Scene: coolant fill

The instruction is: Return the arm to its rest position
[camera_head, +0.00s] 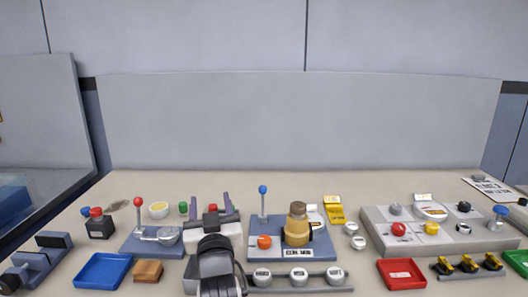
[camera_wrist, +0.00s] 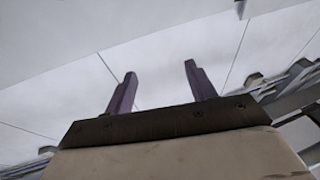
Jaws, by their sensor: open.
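My gripper (camera_head: 205,204) shows in the head view left of the middle, over the bench, with its two purple fingers spread apart and pointing up and away. Nothing is between the fingers. In the wrist view my gripper (camera_wrist: 156,88) is also open and empty, with only grey panels behind it. My dark wrist and arm come up from the lower edge of the head view and hide part of the bench.
The bench (camera_head: 330,183) is crowded. A blue-based fixture with a brass-coloured cylinder (camera_head: 297,230) stands right of my arm. A red-knobbed lever (camera_head: 138,203) stands left of it. A blue tray (camera_head: 103,270), a red tray (camera_head: 401,273) and a grey panel (camera_head: 375,215) lie around. The back strip is clear.

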